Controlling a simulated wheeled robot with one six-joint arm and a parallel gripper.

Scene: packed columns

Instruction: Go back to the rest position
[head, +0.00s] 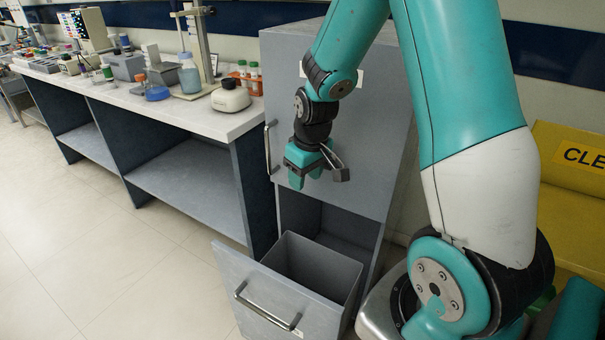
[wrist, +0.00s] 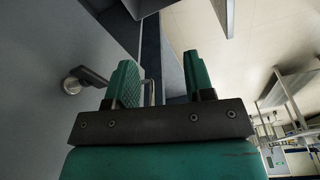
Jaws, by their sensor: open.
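My gripper (head: 310,172) hangs in front of the grey cabinet's upper front (head: 335,125), above the pulled-out lower drawer (head: 308,268). In the wrist view my gripper (wrist: 158,72) shows its two green fingers apart with nothing between them. The drawer stands open, and no object shows in the part of its inside that I can see. Its metal bar handle (head: 268,308) is well below my gripper and apart from it.
An upright handle (head: 268,148) is on the upper front's left edge. A lab bench (head: 190,118) with bottles and a white device (head: 231,96) stands to the left. A yellow container (head: 575,190) is at the right. The floor (head: 90,240) at left is clear.

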